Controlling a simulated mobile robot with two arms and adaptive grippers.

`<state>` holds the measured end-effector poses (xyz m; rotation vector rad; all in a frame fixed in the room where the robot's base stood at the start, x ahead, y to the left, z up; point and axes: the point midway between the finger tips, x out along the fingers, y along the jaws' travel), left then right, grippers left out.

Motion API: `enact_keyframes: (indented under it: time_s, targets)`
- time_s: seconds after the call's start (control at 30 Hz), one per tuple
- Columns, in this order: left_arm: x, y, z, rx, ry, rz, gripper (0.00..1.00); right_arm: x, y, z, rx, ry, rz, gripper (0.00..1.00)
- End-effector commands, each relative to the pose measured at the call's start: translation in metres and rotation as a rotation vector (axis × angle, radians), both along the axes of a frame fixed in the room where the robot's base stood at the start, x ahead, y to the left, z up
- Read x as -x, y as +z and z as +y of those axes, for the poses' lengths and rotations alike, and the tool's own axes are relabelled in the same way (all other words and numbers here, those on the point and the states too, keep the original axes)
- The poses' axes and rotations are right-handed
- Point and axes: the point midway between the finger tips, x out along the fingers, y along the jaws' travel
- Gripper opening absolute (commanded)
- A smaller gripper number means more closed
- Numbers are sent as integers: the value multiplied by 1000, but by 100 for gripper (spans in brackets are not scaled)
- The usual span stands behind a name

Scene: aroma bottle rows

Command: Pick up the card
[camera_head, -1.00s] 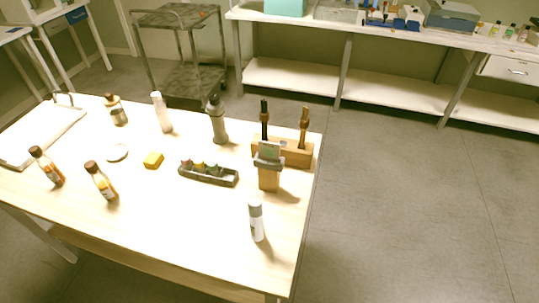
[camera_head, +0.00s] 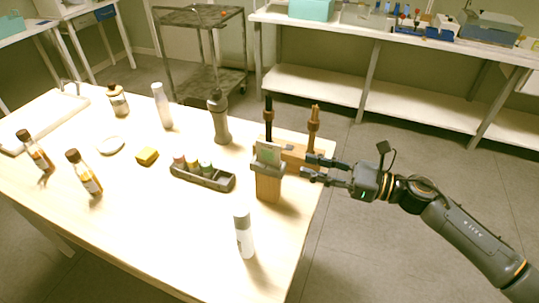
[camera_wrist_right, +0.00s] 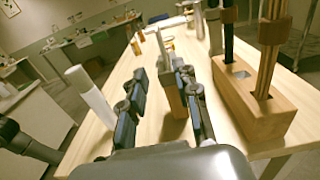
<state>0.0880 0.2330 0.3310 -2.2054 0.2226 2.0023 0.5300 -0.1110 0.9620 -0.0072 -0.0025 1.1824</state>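A grey-green card (camera_head: 268,153) stands upright in the slot of a wooden card holder (camera_head: 268,185) near the table's right edge. In the right wrist view the holder (camera_wrist_right: 173,97) shows between my finger lines, and the card is seen nearly edge-on. My right gripper (camera_head: 307,166) is open and empty, with its fingers pointing left, just right of the holder and apart from it. It also shows in the right wrist view (camera_wrist_right: 163,80). My left gripper is not in view.
A white spray bottle (camera_head: 244,235) stands in front. A dark tray (camera_head: 203,178) of small vials lies to the left. The table's front middle is clear.

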Motion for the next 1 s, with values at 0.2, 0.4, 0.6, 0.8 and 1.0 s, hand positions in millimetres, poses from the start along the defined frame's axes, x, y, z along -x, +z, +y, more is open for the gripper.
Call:
enact_keyframes:
  time_s: [0.2, 0.4, 0.6, 0.8, 1.0]
  targets:
    - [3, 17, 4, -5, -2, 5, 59, -18, 5, 40, -5, -1, 1, 31]
    - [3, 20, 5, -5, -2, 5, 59, -24, 2, 56, -4, -3, 4, 31]
    - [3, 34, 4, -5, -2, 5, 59, -35, 5, 78, -6, -3, 5, 31]
    - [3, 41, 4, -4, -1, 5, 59, -45, 2, 100, -5, -3, 4, 31]
    - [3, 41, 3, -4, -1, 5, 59, -46, -1, 104, -4, -4, 5, 31]
